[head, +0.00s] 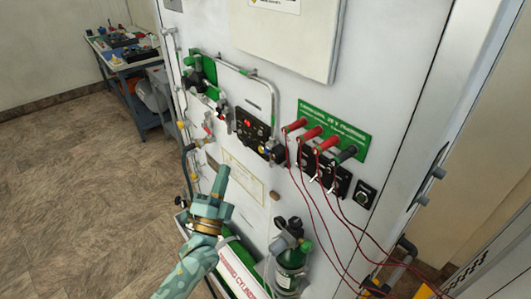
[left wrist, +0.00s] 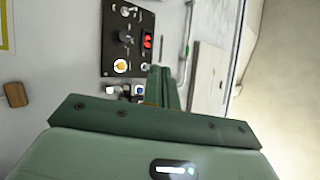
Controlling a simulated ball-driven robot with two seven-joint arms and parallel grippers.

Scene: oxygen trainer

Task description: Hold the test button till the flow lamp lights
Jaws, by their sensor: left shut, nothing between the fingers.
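A blue round piece (left wrist: 139,90) sits by the panel's edge. I cannot tell which piece is the test button or the flow lamp; no label is readable. My left gripper (head: 222,175) is shut and empty, below and left of the panel in the head view, apparently apart from it. My right gripper is out of view.
Red and black plugs with hanging red leads (head: 320,200) are right of the panel. Pipes and valves (head: 205,90) run along its left. A green cylinder (head: 291,265) stands below. A cluttered bench (head: 125,60) is at the back left, with open floor before it.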

